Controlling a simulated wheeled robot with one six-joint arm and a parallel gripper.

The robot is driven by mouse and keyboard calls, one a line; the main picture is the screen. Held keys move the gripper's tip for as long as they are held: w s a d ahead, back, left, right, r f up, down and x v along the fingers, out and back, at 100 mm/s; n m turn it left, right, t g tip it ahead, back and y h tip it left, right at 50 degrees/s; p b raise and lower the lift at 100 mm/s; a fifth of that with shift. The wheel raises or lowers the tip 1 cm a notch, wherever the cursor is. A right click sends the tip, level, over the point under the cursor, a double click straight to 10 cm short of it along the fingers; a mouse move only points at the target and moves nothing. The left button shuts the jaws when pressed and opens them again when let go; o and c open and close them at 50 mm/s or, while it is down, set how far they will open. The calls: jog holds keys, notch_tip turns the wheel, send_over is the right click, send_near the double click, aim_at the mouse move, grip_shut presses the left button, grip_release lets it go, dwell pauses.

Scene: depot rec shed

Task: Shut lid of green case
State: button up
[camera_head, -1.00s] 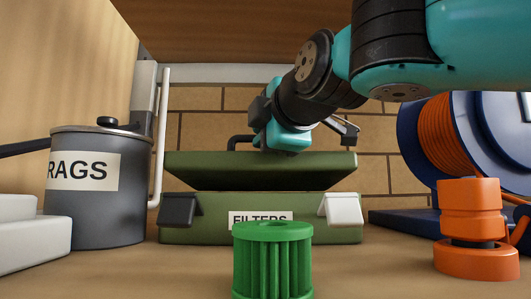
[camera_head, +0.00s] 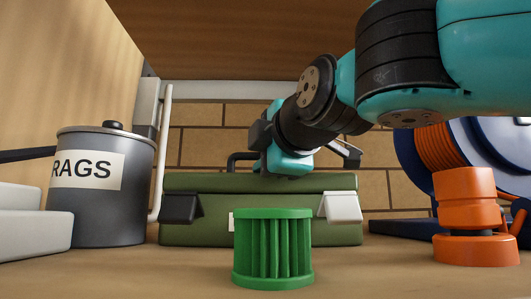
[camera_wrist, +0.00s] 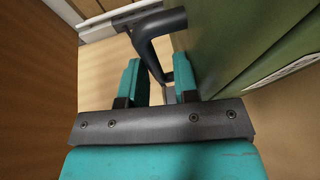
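The green case stands at the back of the shelf in the head view. Its lid (camera_head: 230,183) lies level on the case body (camera_head: 195,236), with no gap that I can see. A dark latch (camera_head: 179,207) is at its left front and a white latch (camera_head: 341,207) at its right front. My gripper (camera_head: 288,165) is at the lid's top, near its middle. In the wrist view my gripper (camera_wrist: 159,78) has its teal fingers apart, close to the black carry handle (camera_wrist: 150,38). Whether the fingertips touch the lid is hidden.
A green ribbed filter (camera_head: 273,250) stands in front of the case and hides most of its label. A grey RAGS pot (camera_head: 105,215) is at left. An orange part (camera_head: 467,210) and a blue cable reel (camera_head: 480,150) are at right.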

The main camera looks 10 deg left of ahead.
jog(key=shift+f, duration=0.1)
jog(key=shift+s+d, duration=0.2)
jog(key=shift+s, duration=0.15)
jog(key=b+v, duration=0.2)
jog(key=v, duration=1.4)
jog(key=shift+s+d, duration=0.2)
jog(key=shift+d, duration=0.05)
jog(key=shift+s, duration=0.1)
